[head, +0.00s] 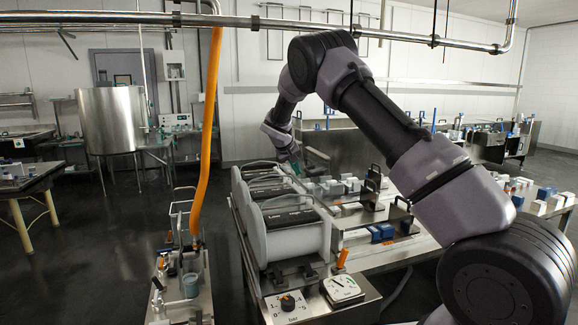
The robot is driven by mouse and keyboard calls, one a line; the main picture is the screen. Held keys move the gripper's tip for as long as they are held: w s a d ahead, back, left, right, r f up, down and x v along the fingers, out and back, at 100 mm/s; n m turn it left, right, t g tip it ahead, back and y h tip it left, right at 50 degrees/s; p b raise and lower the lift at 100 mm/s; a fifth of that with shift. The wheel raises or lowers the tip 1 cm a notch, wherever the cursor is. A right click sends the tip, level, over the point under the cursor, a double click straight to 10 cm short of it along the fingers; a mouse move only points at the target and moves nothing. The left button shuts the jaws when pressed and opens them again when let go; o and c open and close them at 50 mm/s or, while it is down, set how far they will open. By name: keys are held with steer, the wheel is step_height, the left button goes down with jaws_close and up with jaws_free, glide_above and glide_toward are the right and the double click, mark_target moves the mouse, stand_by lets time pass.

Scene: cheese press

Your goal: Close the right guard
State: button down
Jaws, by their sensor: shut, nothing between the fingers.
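The cheese press (288,240) stands in front of me, with several grey rounded housings in a row, black tops and metal handle frames. I cannot tell for sure which part is the right guard, or whether it is open. My arm reaches from the lower right, up over the bench and down behind the press. My gripper (295,167) is small and far off, at the far right side of the housings. It is shut and looks empty. Its fingertips are partly hidden, and I cannot tell whether it touches the press.
A control panel with a dial (288,303) and a gauge (342,289) is at the press's near end. A bench with white and blue blocks (382,231) lies right. An orange hose (206,140) hangs left over a small trolley (190,287). Dark floor is free at left.

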steer(key=shift+w+d, duration=0.25)
steer(key=shift+d, duration=0.65)
steer(key=shift+d, duration=0.1)
